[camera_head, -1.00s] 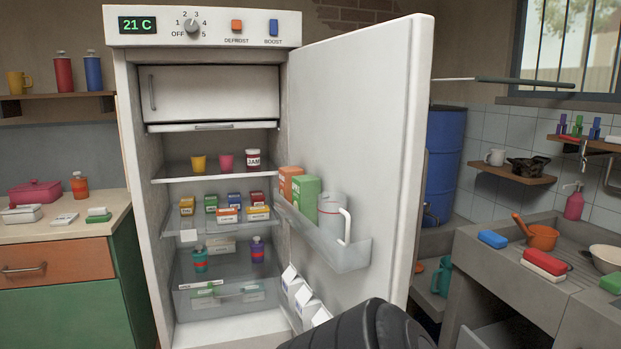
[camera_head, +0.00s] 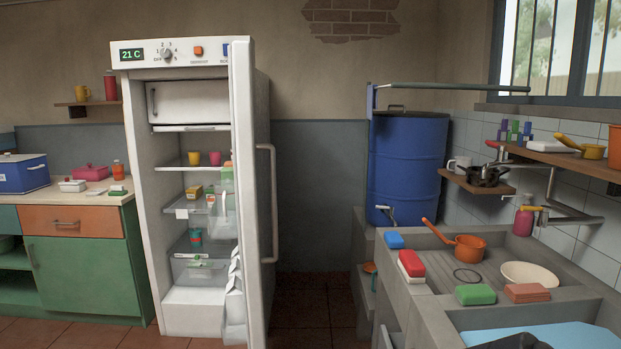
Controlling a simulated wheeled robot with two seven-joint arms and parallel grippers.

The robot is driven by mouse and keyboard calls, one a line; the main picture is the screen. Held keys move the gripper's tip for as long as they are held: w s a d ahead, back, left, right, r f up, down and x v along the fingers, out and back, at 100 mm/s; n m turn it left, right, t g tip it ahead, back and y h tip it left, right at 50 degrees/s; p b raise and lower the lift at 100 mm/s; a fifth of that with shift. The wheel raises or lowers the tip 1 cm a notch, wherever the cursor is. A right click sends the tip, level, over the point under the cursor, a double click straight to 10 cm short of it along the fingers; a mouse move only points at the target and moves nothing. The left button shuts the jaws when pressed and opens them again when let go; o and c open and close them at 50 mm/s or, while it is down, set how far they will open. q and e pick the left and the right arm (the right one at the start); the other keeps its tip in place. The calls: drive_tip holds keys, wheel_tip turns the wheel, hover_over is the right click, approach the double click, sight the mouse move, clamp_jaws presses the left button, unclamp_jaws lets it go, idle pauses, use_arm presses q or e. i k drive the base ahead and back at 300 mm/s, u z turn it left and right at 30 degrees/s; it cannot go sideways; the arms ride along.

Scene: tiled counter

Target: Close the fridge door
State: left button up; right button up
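The white fridge (camera_head: 143,160) stands left of centre with its front open. Its door (camera_head: 241,130) is hinged on the right and stands wide open, swung out toward me and seen nearly edge-on. The long door handle (camera_head: 274,200) is on the door's outer face, on the right side. The door shelves hold a green box, a jug and white cartons, partly hidden by the angle. Nothing touches the door. Neither gripper shows; only a small dark piece, probably part of my arm (camera_head: 515,342), is at the bottom edge.
A green cabinet with a counter (camera_head: 80,260) stands left of the fridge. A blue barrel (camera_head: 407,165) and the concrete sink counter (camera_head: 440,300) with an orange pan (camera_head: 469,249) are on the right. Tiled floor (camera_head: 305,310) is free between fridge and sink.

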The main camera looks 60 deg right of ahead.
sight(246, 146)
drive_tip(key=z, duration=1.4)
drive_tip(key=i, duration=0.15)
drive_tip(key=z, duration=0.1)
